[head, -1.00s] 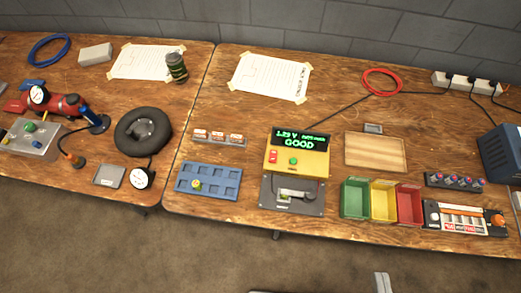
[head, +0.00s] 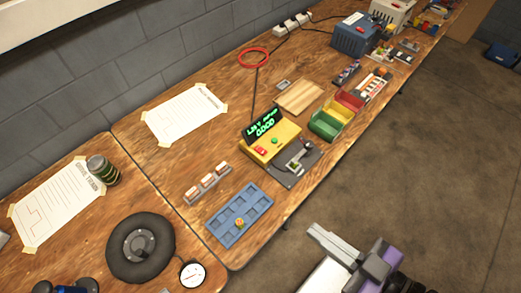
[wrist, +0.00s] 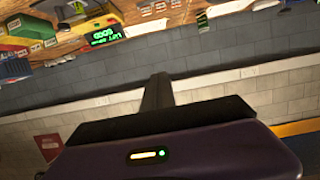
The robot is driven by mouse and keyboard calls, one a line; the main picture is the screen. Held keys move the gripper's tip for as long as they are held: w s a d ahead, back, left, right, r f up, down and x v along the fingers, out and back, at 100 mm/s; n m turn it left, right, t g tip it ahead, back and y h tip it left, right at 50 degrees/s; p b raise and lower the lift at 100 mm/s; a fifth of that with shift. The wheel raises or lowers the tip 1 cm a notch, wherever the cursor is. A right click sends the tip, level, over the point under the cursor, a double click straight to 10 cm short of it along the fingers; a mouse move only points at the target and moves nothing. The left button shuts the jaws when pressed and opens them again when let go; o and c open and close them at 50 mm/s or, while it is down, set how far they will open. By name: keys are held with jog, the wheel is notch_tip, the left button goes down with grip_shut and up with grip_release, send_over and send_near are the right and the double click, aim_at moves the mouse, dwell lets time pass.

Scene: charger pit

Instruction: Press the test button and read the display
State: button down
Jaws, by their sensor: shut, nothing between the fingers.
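The yellow tester (head: 285,148) stands mid-bench with a green round button (head: 274,141) and a red switch (head: 260,151) on its front face. Its black display (head: 262,126) is lit in green and reads GOOD, with a smaller line above that is blurred now. The display also shows in the wrist view (wrist: 103,36), tilted. A grey cradle plate (head: 289,174) lies in front of the tester; its contents are too small to tell. My gripper (head: 322,236) is shut and empty, off the bench's front edge, well apart from the button. Its dark finger (wrist: 157,90) shows in the wrist view.
A blue tray (head: 222,229) and a small rack (head: 208,182) stand left of the tester. Green (head: 322,126), yellow and red bins stand to its right, by a wooden board (head: 300,97). The floor (head: 400,170) before the bench is clear.

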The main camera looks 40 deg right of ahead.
jog(key=shift+a, duration=0.35)
jog(key=w+d+f+m+g+h+p, duration=0.2)
jog(key=w+d+f+m+g+p, duration=0.35)
jog(key=w+f, duration=1)
jog(key=w+d+r+m+y+p, duration=0.1)
jog(key=w+d+r, duration=0.2)
jog(key=w+d, duration=0.4)
jog(key=w+d+r+m+y, duration=0.1)
jog(key=w+d+r+y, duration=0.1)
jog(key=w+d, duration=0.6)
jog(key=shift+d+r+p, duration=0.4)
jog(key=shift+d+r, duration=0.4)
jog(key=shift+d, duration=0.35)
jog(key=shift+f, duration=0.1)
